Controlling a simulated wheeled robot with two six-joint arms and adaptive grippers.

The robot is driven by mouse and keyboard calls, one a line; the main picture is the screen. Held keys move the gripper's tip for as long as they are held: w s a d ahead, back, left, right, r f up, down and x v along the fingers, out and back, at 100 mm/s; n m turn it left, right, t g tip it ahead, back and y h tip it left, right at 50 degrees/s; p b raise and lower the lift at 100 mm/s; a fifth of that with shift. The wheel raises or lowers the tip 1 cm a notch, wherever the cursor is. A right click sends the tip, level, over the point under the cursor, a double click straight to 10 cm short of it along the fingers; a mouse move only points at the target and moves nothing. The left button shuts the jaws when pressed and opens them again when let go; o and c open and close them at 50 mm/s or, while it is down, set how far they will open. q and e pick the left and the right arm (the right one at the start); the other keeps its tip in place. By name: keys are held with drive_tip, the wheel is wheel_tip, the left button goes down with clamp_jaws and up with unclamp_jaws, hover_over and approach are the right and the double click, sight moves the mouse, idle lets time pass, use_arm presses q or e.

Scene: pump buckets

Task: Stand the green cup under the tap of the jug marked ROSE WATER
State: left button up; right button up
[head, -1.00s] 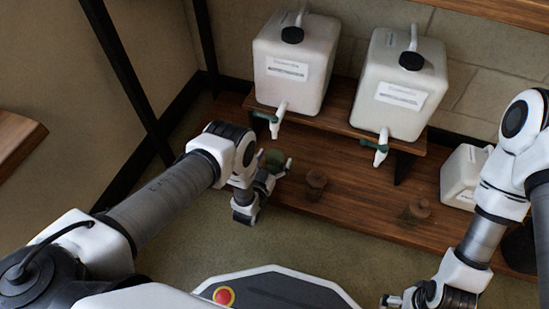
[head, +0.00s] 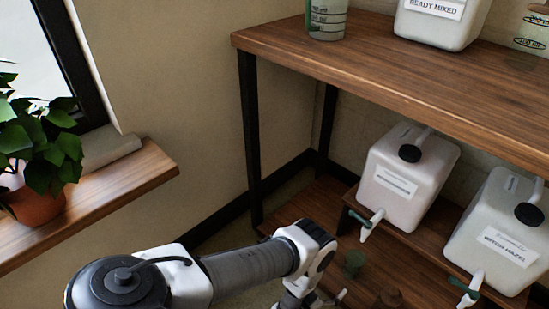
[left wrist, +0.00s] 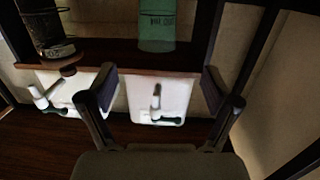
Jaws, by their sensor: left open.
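The right jug (head: 500,225) has a label that seems to read WITCH HAZEL. My right gripper is out of view.
The upper shelf (head: 400,70) overhangs the jugs and bears a beaker (head: 327,18) and a READY MIXED container (head: 437,25). A potted plant (head: 38,160) is far left.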

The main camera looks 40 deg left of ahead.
use_arm(q)
drive_tip(key=s+a+r+g, duration=0.2)
drive_tip(key=s+r+g, duration=0.1)
drive_tip(key=s+g, duration=0.2)
drive_tip(key=s+a+r+n+g+y, duration=0.1)
drive_tip(key=s+a+r+g, duration=0.1)
drive_tip(key=s+g, duration=0.4)
drive_tip(key=s+a+r+g, duration=0.1)
drive_tip(key=s+r+g, duration=0.3)
drive_tip(key=s, duration=0.8)
drive_tip(key=shift+s+a+r+n+g, duration=0.2)
drive_tip(key=shift+s+a+n+g, duration=0.15)
drive_tip(key=shift+g, duration=0.65)
